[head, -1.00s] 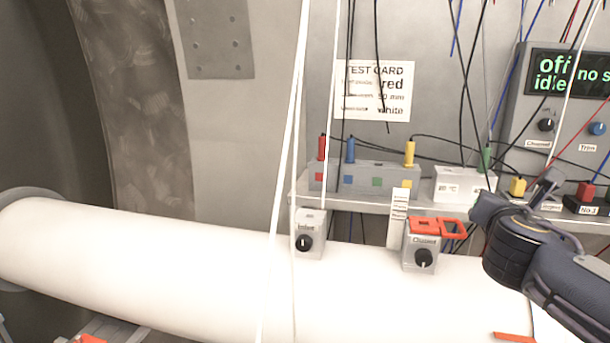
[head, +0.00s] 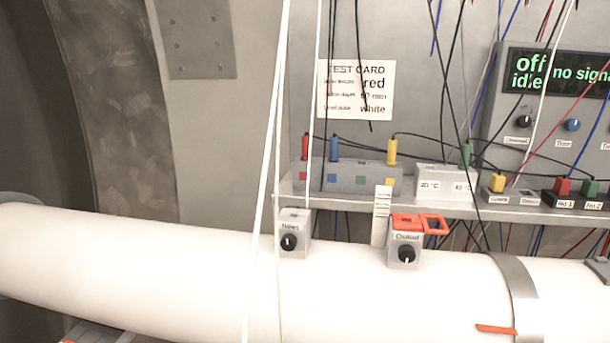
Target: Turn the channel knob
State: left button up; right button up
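The channel knob (head: 523,122) is a small black dial on the grey panel (head: 497,110) at the upper right of the head view. The label under it is small and appears to read "Channel". A blue knob (head: 572,125) sits to its right, above a "Trim" label. The green display (head: 560,74) above reads "off", "idle" and "no signa", cut off at the edge. Thin wires hang close to the channel knob. Neither of my grippers can be made out in the head view.
A white pipe (head: 160,267) crosses the front, carrying two small boxes with black knobs (head: 289,242) (head: 406,254). A shelf (head: 340,203) behind holds coloured plugs and boxes. White cords (head: 270,150) and many loose wires hang in front. A dark grey piece (head: 600,270) shows at the right edge, unclear.

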aim_at(524, 121)
jog(key=z, duration=1.45)
